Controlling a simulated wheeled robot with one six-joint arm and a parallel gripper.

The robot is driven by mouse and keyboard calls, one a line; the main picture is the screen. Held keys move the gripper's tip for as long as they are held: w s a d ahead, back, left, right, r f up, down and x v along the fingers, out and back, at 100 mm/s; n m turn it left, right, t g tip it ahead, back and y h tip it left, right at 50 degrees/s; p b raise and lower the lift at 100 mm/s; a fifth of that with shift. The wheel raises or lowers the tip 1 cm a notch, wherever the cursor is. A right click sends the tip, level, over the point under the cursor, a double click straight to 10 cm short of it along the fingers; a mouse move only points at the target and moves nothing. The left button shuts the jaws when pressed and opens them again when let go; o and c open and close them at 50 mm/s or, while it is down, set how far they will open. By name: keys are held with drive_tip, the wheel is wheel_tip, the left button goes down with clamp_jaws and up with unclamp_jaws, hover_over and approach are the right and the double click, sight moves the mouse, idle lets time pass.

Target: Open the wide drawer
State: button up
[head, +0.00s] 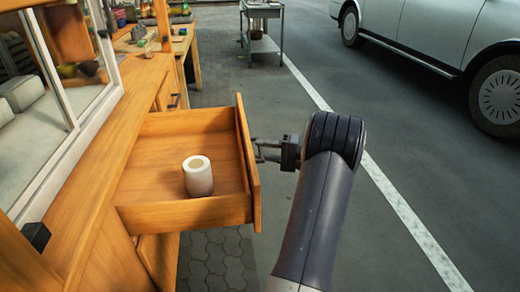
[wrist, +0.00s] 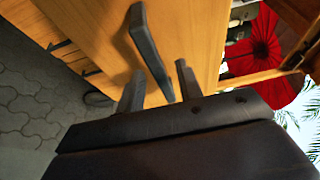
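The wide drawer (head: 190,215) is wooden and stands pulled well out of the wooden cabinet in the head view. A white hollow cylinder (head: 198,178) stands upright inside it. My gripper (head: 264,150) is at the outer side of the drawer front. In the wrist view, the dark bar handle (wrist: 148,45) runs across the wooden front, and its lower end lies between the two spread fingers of my gripper (wrist: 159,69). The fingers look apart, with no clear contact on the handle. The handle is mostly hidden in the head view.
A metal trolley (head: 262,20) stands at the back, and a parked car (head: 440,40) is on the right. The paved floor (head: 390,150) right of the drawer is clear. In the wrist view, a red round thing (wrist: 258,60) shows at the upper right.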

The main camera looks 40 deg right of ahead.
drive_tip(key=p+v, duration=0.1)
drive_tip(key=v, duration=0.8)
drive_tip(key=shift+s+p, duration=0.15)
drive_tip(key=shift+p, duration=0.15)
drive_tip(key=b+x, duration=0.2)
drive_tip(key=x, duration=0.9)
drive_tip(key=shift+r, duration=0.1)
